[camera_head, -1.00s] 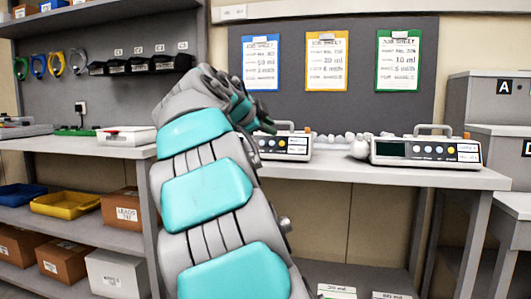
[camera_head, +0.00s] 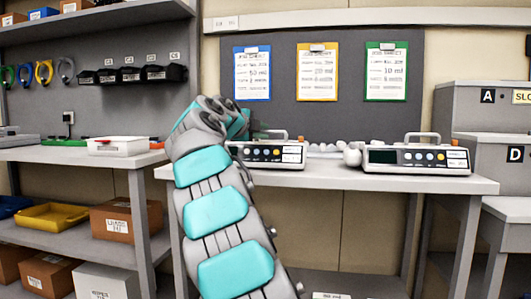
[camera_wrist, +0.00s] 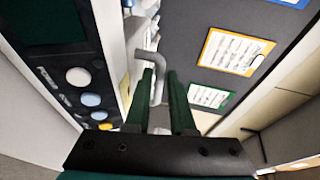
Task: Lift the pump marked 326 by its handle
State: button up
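Two white and dark pumps stand on the bench: a left pump (camera_head: 268,154) and a right pump (camera_head: 416,158). Each has a grey handle on top; no pump number is legible. My gripper (camera_wrist: 162,98) is at the left pump's top, mostly hidden behind my arm in the head view. In the wrist view its two dark green fingers are apart. The grey handle (camera_wrist: 152,48) of the pump beside it shows beyond the fingers, with one leg visible in the gap. I cannot tell whether they touch. The pump's buttons and dark screen (camera_wrist: 42,22) are on the left.
Small white round items (camera_head: 331,148) lie on the bench (camera_head: 345,176) between the pumps. Three clipboards hang on the dark panel (camera_head: 282,105) behind. Grey lettered bins (camera_head: 485,108) stand at the right.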

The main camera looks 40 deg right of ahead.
jog(key=shift+x, duration=1.2)
jog(key=shift+c, duration=0.2)
grip_shut()
